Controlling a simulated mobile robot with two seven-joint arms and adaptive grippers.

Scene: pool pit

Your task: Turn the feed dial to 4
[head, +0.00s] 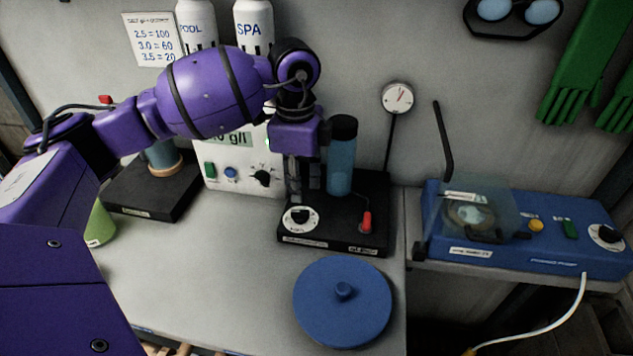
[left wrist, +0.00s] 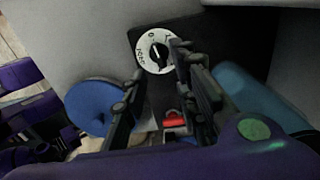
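A round white dial (head: 300,218) with a black knob is on the front left of a black base unit (head: 335,240) in the head view. It also shows in the left wrist view as a white dial face (left wrist: 155,51) with dark marks around its knob. Its small label is too small to read. My left gripper (head: 303,190) points down just above and behind this dial. In the left wrist view its fingers (left wrist: 157,62) are apart with nothing between them, and the dial lies beyond their tips. Contact with the knob cannot be told. My right gripper is in neither view.
A clear blue cylinder (head: 341,170) and a red lever (head: 367,222) are on the same base, right of my gripper. A blue round lid (head: 343,300) lies in front. A blue pump box (head: 570,245) with another dial (head: 606,236) stands right. Bench left of the lid is clear.

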